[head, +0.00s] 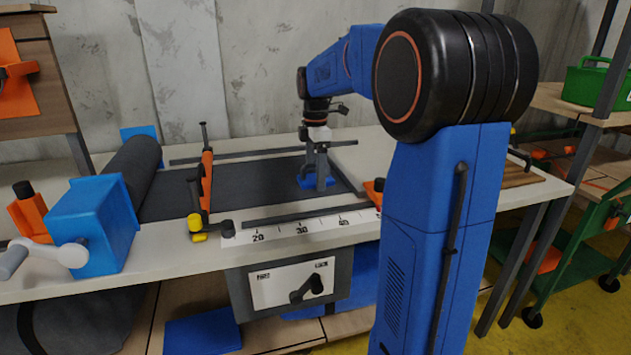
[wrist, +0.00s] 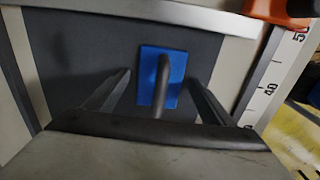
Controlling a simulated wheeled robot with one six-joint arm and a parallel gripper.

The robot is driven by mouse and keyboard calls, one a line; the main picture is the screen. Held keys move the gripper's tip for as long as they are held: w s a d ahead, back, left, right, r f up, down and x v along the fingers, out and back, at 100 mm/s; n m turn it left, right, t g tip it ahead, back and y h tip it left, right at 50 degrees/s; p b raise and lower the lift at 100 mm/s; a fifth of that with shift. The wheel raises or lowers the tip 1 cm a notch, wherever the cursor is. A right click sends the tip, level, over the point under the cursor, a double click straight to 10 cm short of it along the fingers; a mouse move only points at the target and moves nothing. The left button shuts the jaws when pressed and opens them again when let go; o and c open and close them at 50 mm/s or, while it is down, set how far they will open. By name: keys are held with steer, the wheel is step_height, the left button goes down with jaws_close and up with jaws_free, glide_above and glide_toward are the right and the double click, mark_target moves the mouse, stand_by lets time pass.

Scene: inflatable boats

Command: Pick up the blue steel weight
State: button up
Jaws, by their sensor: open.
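The blue steel weight (head: 304,181) lies on the dark sheet on the workbench, mostly hidden behind my gripper in the head view. In the wrist view the weight (wrist: 148,65) is a blue rectangular plate with a dark bar-like handle standing up from it. My gripper (head: 321,187) points down over the weight. In the wrist view my gripper (wrist: 158,88) is open, with one finger on each side of the handle.
The dark sheet (head: 240,185) runs from a dark roll (head: 125,180) by a blue crank box (head: 98,220). An orange-and-black bar tool (head: 206,182) stands left of my gripper. A numbered ruler strip (head: 300,228) lines the front edge. An orange part (wrist: 280,10) shows in the wrist view's top right.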

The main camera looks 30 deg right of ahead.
steer(key=c, duration=1.9)
steer(key=shift+r, duration=0.1)
jaws_close()
steer(key=shift+r, duration=0.1)
